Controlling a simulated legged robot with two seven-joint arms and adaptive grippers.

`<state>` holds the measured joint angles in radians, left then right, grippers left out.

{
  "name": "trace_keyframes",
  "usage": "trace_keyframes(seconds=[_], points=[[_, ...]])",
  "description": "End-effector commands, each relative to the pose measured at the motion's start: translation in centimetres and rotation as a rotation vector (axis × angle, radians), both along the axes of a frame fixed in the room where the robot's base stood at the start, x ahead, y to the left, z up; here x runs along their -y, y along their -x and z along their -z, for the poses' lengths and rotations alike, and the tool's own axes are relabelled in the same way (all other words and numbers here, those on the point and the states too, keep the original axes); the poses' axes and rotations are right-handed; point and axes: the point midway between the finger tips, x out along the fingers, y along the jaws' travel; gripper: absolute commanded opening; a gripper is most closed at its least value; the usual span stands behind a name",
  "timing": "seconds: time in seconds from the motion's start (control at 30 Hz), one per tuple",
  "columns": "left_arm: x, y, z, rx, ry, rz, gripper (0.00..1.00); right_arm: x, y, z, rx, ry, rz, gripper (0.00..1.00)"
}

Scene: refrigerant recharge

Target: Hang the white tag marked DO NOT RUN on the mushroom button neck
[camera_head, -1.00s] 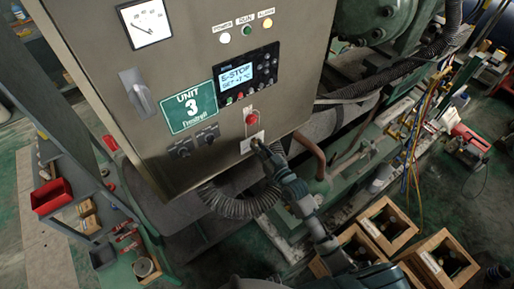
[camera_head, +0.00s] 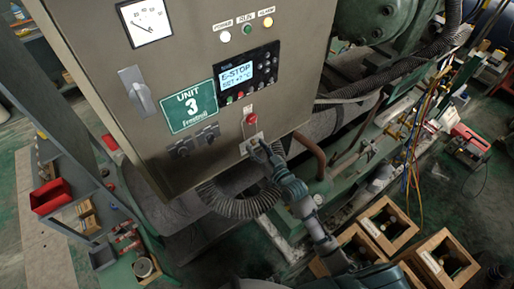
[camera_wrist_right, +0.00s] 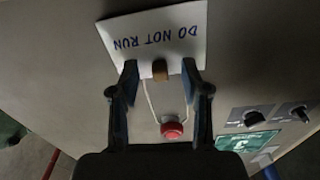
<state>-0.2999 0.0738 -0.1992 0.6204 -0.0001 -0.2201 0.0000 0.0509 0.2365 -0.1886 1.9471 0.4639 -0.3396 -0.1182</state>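The white tag (camera_head: 246,146) lies against the grey cabinet front just below the red mushroom button (camera_head: 251,118). In the right wrist view the tag (camera_wrist_right: 165,27) reads DO NOT RUN upside down, with a small brown piece (camera_wrist_right: 160,70) at its edge. A pale string loop runs from the tag to the red button (camera_wrist_right: 172,129) and appears to pass around its neck; the button head hides part of it. My right gripper (camera_head: 264,151) is at the tag's lower edge. Its fingers (camera_wrist_right: 160,78) stand apart on both sides of the brown piece, with gaps. My left gripper is out of view.
A ribbed grey hose (camera_head: 240,204) hangs below the cabinet, close to my right gripper. Dark knobs (camera_head: 194,140) are left of the tag. The E-STOP display (camera_head: 238,74) is above the button. Wooden crates (camera_head: 388,226) stand at lower right.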

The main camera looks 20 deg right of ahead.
Motion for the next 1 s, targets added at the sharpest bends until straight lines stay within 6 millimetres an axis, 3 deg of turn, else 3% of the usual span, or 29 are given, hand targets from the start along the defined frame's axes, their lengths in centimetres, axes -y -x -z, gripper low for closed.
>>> trace_keyframes(seconds=[0.27, 0.7, 1.0], points=[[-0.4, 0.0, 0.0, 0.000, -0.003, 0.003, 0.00, 0.4, 1.4, 0.2, -0.001, 0.003, 0.000, 0.47], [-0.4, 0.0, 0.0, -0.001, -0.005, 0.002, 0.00, 4.1, 9.7, 0.7, -0.004, -0.002, 0.000, 0.47], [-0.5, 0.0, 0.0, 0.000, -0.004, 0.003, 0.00, 4.5, 11.2, 0.7, -0.005, -0.002, 0.000, 0.47]])
